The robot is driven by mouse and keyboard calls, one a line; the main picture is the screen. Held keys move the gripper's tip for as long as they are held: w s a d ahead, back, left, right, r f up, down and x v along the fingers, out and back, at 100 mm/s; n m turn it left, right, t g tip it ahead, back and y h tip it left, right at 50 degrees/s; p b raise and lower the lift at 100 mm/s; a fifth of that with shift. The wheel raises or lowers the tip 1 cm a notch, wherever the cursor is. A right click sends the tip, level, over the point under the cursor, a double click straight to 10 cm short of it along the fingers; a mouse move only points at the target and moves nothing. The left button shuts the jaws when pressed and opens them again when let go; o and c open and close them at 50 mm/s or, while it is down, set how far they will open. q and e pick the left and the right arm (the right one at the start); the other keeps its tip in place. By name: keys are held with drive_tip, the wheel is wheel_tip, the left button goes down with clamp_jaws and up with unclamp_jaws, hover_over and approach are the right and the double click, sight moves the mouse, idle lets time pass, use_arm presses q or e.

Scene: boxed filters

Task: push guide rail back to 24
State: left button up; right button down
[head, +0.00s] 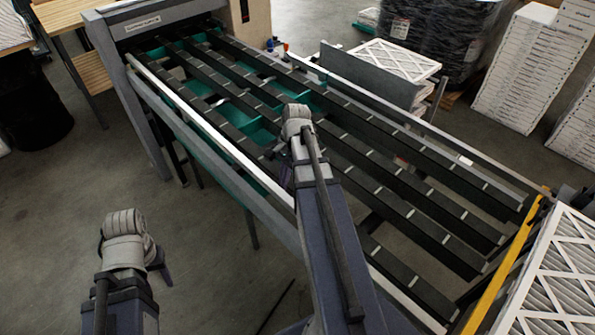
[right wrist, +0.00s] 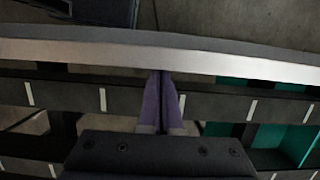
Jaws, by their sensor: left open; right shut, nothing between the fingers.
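The long pale guide rail (head: 212,131) runs along the near left side of the conveyor's dark slatted bed (head: 365,150). In the right wrist view the rail (right wrist: 240,62) crosses the top of the picture. My right gripper (head: 286,180) is shut and empty, low over the bed on the rail's inner side. In the right wrist view its purple fingertips (right wrist: 160,74) are at the rail's lower edge; whether they touch cannot be told. My left gripper (head: 156,258) is open and empty above the floor, left of the conveyor, with its fingers mostly hidden. No number 24 is legible.
Teal panels (head: 265,137) lie under the bed. A yellow bar (head: 503,265) crosses the conveyor's right end, beside white pleated filters (head: 555,275). A grey plate (head: 368,78) stands along the far side. Stacked filters (head: 522,70) stand behind. The floor at lower left is clear.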

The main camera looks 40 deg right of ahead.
drive_tip(key=shift+a, duration=0.95)
drive_tip(key=d, duration=0.4)
drive_tip(key=shift+w+d+r, duration=0.2)
drive_tip(key=shift+d+r, duration=0.05)
drive_tip(key=shift+r, duration=0.05)
use_arm(q)
wheel_tip(320, 180, up, 10)
drive_tip(key=d+p, duration=0.1)
drive_tip(key=p, duration=0.8)
drive_tip(key=shift+s+d+f+p, duration=0.15)
drive_tip(key=shift+s+d+p, duration=0.15)
drive_tip(key=shift+d+p, duration=0.1)
use_arm(e)
drive_tip(key=v, duration=0.9)
drive_tip(key=shift+r, duration=0.2)
